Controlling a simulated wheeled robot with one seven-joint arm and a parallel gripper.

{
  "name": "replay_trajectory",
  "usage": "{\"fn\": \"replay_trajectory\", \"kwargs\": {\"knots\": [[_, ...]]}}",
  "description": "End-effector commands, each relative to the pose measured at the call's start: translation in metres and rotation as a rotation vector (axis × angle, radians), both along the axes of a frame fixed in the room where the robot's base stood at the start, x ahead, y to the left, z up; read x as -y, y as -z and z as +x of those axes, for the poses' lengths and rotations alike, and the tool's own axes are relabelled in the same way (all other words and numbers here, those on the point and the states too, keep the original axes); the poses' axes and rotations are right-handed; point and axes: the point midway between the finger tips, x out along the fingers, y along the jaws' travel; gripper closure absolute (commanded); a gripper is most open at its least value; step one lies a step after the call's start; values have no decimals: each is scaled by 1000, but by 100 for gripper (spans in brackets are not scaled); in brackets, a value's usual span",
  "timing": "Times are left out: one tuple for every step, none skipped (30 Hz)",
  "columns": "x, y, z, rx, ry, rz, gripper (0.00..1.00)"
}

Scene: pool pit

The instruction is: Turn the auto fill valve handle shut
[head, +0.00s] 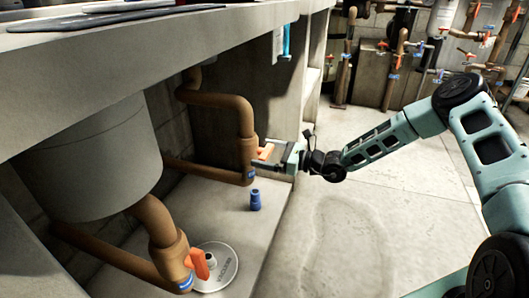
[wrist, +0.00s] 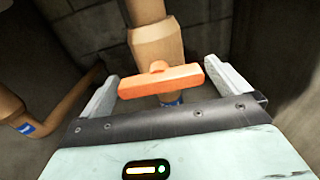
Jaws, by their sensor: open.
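An orange valve handle (wrist: 160,82) sits on a brown pipe (wrist: 156,45); no label names it as the auto fill valve. In the wrist view it lies crosswise between the two fingers of my gripper (wrist: 160,76), which are open with one at each end of it. A gap shows at the right finger; contact at the left is unclear. In the head view the handle (head: 265,151) is partly hidden by my gripper (head: 258,160), beside the upright brown pipe. A second orange handle (head: 199,263) is on the nearer pipe at lower left.
A grey counter (head: 150,42) overhangs the pipes, with a round grey tank (head: 90,160) below. A small blue fitting (head: 255,200) stands on the ledge near a white disc (head: 222,270). The floor (head: 350,235) at right is clear. More pipes (head: 400,60) stand behind.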

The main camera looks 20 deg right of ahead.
Motion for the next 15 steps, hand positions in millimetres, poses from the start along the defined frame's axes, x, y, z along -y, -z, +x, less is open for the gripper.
{"fn": "replay_trajectory", "kwargs": {"knots": [[7,-3,-4,-2,3,0,0],[12,-3,-7,-1,3,0,0],[18,-4,-12,-2,4,0,0],[23,-4,-15,-2,5,0,0],[29,-5,-20,-1,4,0,0],[37,-5,-25,-3,4,0,0],[43,-5,-30,-2,4,0,0],[48,-5,-34,-2,5,0,0],[56,-5,-39,-2,5,0,0],[62,-5,-44,-3,5,1,0],[67,-5,-48,-3,4,1,0],[75,-4,-53,-3,5,1,0],[81,-4,-58,-2,4,0,0],[87,-4,-62,-3,5,1,0],[93,-4,-67,-2,4,0,0]]}}
